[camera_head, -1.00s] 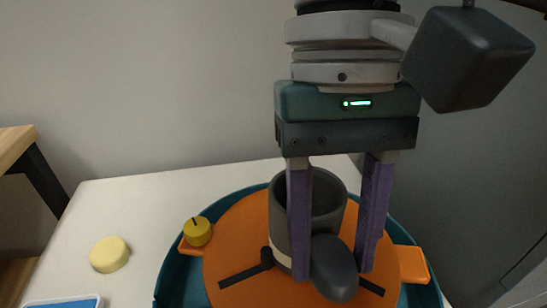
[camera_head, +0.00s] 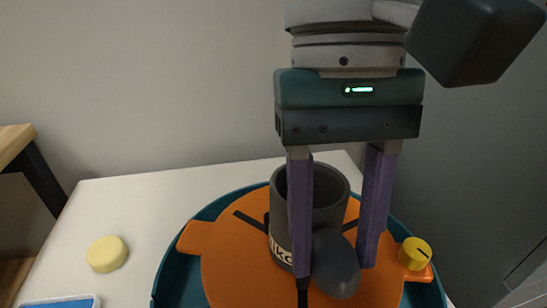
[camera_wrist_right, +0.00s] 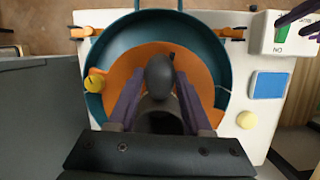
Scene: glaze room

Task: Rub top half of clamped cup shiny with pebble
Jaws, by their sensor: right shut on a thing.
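The dark grey cup (camera_head: 322,196) stands upright on the orange disc (camera_head: 225,262), with black clamp bars at its base. Pale letters show low on its left side. My right gripper (camera_head: 334,268) is shut on the dark pebble (camera_head: 335,265), which sits against or just in front of the cup's near side; I cannot tell if they touch. In the right wrist view the pebble (camera_wrist_right: 159,76) lies between the purple fingers, above the cup's mouth (camera_wrist_right: 162,121). Purple fingers of my left gripper (camera_wrist_right: 297,22) show at the upper right, partly cut off.
A teal basin (camera_head: 172,272) surrounds the disc, which carries a yellow knob (camera_head: 414,253) on its right lug. A pale yellow round piece (camera_head: 107,254) and a blue tray (camera_head: 62,303) lie on the white table (camera_head: 130,200). A white switch box (camera_wrist_right: 268,42) with a green switch stands beside the basin.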

